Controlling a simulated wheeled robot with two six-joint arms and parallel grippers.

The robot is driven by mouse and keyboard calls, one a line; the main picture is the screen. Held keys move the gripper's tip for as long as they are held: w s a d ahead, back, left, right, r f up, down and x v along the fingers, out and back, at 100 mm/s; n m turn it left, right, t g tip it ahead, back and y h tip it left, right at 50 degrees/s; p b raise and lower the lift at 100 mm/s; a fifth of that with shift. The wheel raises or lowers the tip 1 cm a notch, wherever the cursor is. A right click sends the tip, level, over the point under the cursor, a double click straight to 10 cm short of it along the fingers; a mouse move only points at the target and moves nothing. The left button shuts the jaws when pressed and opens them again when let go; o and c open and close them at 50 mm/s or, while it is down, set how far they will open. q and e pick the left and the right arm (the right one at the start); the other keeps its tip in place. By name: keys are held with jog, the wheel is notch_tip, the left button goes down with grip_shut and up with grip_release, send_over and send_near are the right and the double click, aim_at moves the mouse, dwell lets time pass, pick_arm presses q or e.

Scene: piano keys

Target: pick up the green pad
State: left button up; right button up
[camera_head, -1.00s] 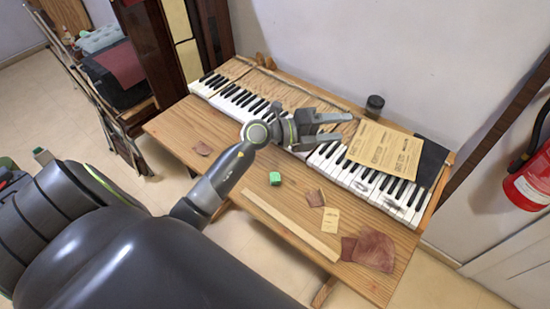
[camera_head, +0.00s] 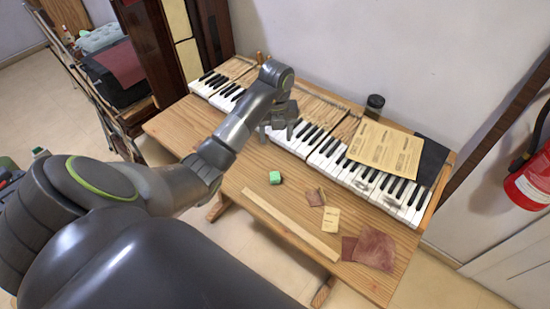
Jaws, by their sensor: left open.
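The green pad (camera_head: 275,177), a small green block, lies on the wooden table (camera_head: 222,158) in front of the keyboard. My left gripper (camera_head: 278,134) is open and empty. It points downward over the front edge of the piano keys, behind the green pad and apart from it. My left arm reaches in from the left and hides part of the keyboard and the table's left side. My right gripper does not show.
The keyboard (camera_head: 350,172) runs along the back of the table, with brown paper sheets (camera_head: 385,148) on it. A dark jar (camera_head: 374,104) stands behind. Sandpaper pieces (camera_head: 374,249), a small card (camera_head: 331,218) and a wooden strip (camera_head: 290,224) lie in front.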

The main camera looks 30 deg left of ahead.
pick_arm(q)
jog(key=b, duration=1.1)
send_over(275, 175)
jog(key=w, duration=0.1)
notch_tip(275, 175, down, 12)
jog(key=shift+a, duration=0.15)
jog(key=shift+s+f+b, duration=0.2)
jog(key=shift+f+b, duration=0.35)
jog(key=shift+b, duration=0.05)
jog(key=f, duration=0.3)
jog(key=shift+s+d+f, duration=0.1)
jog(key=shift+s+d, duration=0.15)
jog(key=shift+s, duration=0.15)
jog(key=shift+f, duration=0.35)
jog(key=c, duration=1.1)
jog(key=shift+r, duration=0.15)
jog(key=shift+r, duration=0.2)
notch_tip(275, 175, up, 2)
jog(key=shift+a+r, duration=0.1)
jog(key=shift+r, duration=0.15)
notch_tip(275, 175, up, 7)
jog(key=p, duration=0.6)
jog(key=shift+p, duration=0.4)
